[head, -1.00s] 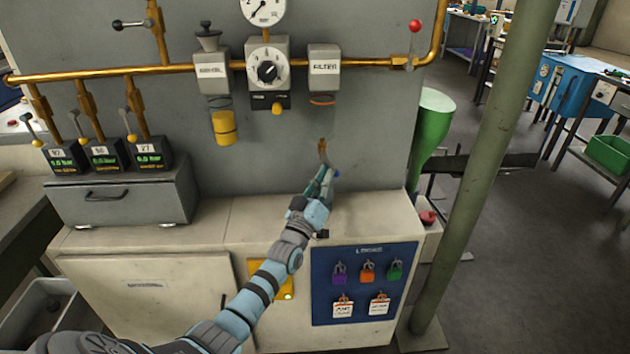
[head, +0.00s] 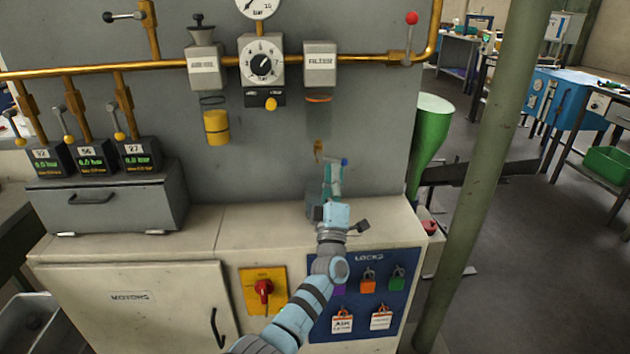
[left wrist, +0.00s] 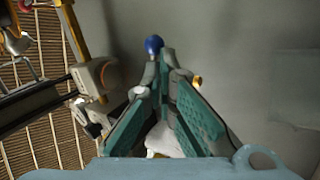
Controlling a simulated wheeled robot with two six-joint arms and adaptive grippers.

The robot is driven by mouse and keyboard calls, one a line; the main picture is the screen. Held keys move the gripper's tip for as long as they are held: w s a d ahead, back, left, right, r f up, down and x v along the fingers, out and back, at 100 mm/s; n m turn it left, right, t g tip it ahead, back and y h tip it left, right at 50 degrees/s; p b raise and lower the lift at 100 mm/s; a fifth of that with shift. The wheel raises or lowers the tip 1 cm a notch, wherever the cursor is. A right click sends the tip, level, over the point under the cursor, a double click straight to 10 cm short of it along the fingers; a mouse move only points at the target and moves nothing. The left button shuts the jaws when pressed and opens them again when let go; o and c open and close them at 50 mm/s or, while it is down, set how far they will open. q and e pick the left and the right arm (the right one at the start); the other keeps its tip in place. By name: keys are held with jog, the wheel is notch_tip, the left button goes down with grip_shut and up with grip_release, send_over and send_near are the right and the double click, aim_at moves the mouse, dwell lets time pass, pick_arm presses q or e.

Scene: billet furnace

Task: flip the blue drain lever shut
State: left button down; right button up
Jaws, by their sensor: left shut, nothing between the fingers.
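The blue knob (head: 344,161) of the drain lever shows to the right of and slightly below the brass drain fitting (head: 318,151) under the filter unit (head: 320,63). The lever's arm is mostly hidden by my fingers. My left gripper (head: 336,172) is shut and empty, pointing up at the lever with its tips at the blue knob. In the left wrist view the blue knob (left wrist: 153,45) shows just beyond the closed fingertips (left wrist: 160,68). I cannot tell whether they touch. My right gripper is not in view.
A brass pipe (head: 150,70) runs across the grey panel above. A cabinet top (head: 240,225) lies below my left arm, with a lock board (head: 375,340) on its front. A green funnel-shaped thing (head: 429,130) and a green post (head: 500,150) stand to the right.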

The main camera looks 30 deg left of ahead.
pick_arm(q)
jog(key=v, duration=1.4)
jog(key=shift+d+p, duration=0.15)
jog(key=shift+p, duration=0.2)
